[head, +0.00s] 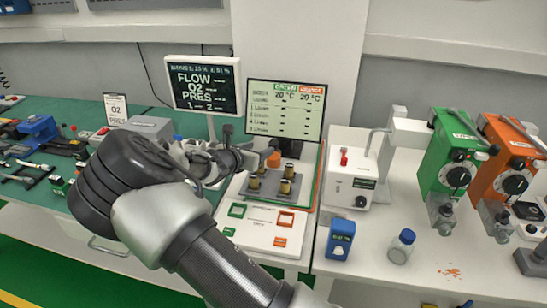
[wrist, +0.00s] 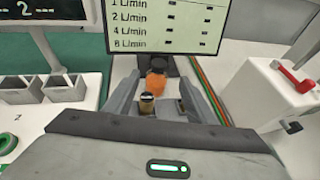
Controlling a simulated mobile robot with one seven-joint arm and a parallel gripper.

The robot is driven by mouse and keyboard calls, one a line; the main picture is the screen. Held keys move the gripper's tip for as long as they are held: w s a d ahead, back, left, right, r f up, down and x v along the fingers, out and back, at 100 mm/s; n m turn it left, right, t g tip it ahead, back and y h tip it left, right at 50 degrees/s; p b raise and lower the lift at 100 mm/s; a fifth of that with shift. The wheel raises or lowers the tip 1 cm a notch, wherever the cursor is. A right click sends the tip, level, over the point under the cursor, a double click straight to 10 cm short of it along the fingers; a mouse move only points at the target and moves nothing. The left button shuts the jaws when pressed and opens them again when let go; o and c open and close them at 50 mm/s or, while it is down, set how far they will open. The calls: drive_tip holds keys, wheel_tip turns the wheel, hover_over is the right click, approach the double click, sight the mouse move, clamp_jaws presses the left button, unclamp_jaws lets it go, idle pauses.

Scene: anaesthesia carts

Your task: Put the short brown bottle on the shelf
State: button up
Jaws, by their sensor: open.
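Several small brown bottles, such as one at the left (head: 254,181) and one at the front right (head: 284,187), stand in a grey holder (head: 268,192) below the monitor. I cannot tell for sure which is the short one. In the wrist view a small dark bottle with a tan top (wrist: 147,104) stands between and below my fingers, with an orange-topped item (wrist: 157,84) just beyond it. My gripper (wrist: 157,92) is open, its fingers on either side of them, holding nothing. In the head view my arm partly hides it. A white ledge (head: 455,48) runs along the wall; I cannot tell if it is the shelf.
A monitor (head: 285,110) stands close behind the bottles. A white box with a red switch (head: 350,170) is to their right. Green (head: 455,155) and orange (head: 508,160) vaporizers and a blue-capped jar (head: 402,246) stand farther right. Grey cups (wrist: 62,88) are at left.

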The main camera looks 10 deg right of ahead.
sight(272, 144)
drive_tip(key=shift+f+p+x, duration=0.15)
drive_tip(key=shift+p+x, duration=0.05)
drive_tip(key=shift+x, duration=2.65)
drive_tip(key=shift+f+p+x, duration=0.15)
drive_tip(key=shift+x, duration=2.7)
drive_tip(key=shift+s+a, duration=0.1)
drive_tip(key=shift+a, duration=0.05)
clamp_jaws()
